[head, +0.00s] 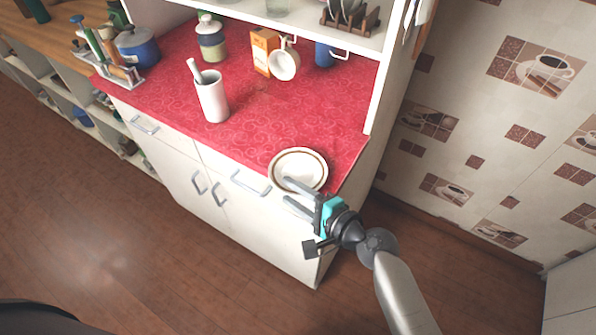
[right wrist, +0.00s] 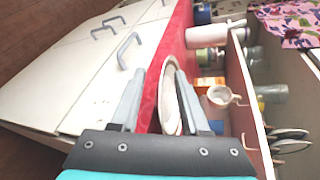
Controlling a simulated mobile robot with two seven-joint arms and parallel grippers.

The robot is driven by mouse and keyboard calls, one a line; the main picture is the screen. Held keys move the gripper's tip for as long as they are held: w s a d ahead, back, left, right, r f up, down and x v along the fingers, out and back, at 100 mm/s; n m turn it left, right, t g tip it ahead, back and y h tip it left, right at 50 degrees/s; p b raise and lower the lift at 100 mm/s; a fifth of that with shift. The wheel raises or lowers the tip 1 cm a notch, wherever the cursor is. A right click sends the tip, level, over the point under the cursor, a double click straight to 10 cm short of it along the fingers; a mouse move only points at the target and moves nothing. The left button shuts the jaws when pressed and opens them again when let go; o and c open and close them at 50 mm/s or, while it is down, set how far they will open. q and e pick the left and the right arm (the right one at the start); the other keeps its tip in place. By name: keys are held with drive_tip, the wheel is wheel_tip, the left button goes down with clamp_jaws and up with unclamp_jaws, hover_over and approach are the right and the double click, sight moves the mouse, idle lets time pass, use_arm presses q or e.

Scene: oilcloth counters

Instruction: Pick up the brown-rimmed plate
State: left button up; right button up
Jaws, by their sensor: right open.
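The brown-rimmed plate (head: 306,163) is white with a thin brown ring and lies at the front right corner of the red counter (head: 262,110). My right gripper (head: 287,193) is open at the plate's near edge, and its fingers overlap the plate in the head view. In the right wrist view the plate (right wrist: 169,98) shows between the two open fingers (right wrist: 157,85), and nothing seems to be held. Whether the fingers touch the plate I cannot tell. My left gripper is not in view.
A white cup (head: 212,97) with a utensil stands left on the counter. A white side panel (head: 384,70) rises right of the counter.

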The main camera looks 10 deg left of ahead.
drive_tip(key=shift+c, duration=0.2)
clamp_jaws()
drive_tip(key=shift+s+f, duration=0.1)
idle(1.0)
